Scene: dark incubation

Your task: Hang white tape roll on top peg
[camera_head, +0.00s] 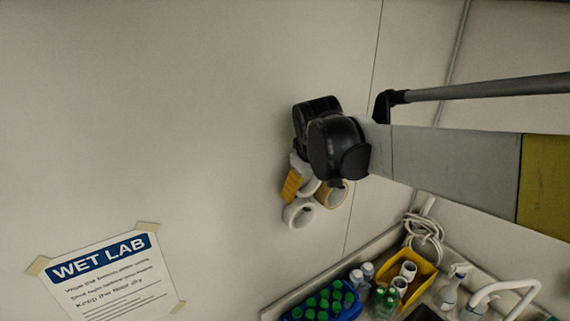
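My arm reaches in from the right to the pale wall, and its black wrist (335,148) covers much of the spot there. Part of my gripper (299,168) shows just below and left of the wrist; its fingers are mostly hidden, so I cannot tell whether it is open or shut. A white tape roll (298,213) is lowest in a cluster of rolls by the wall. A tan and white roll (336,194) is just right of it. A yellow-orange piece (292,184) sits at the left, close to the gripper. No peg is clearly visible; the wrist may hide it.
Below stands a bench with a yellow bin (424,271) holding white rolls, a blue rack (295,314) of green-capped bottles, spray bottles and a white faucet (508,287). A coiled white hose (426,240) hangs near the corner. A WET LAB sign (112,280) is lower left; the wall left is clear.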

